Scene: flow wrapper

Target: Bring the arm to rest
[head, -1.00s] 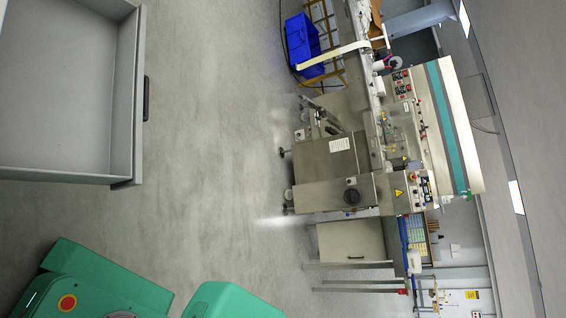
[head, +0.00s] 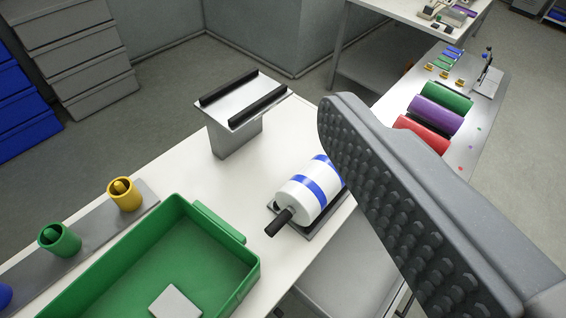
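One large grey finger of my gripper (head: 405,205) fills the right of the view, slanting from the lower right corner up to its rounded tip near the middle. Its dark studded face is bare, with nothing held against it. The other finger is not in view. The finger looms in front of the right end of a white bench (head: 190,180) and hides part of it. It looks close to the camera, and I cannot tell its height above the bench.
On the bench are a green tray (head: 247,266), a white roll with blue bands (head: 308,192), a metal stand (head: 236,134), and green (head: 58,240) and yellow (head: 124,195) cups. Behind the finger, a second table holds coloured rolls (head: 437,112). Drawers (head: 75,55) stand at the upper left.

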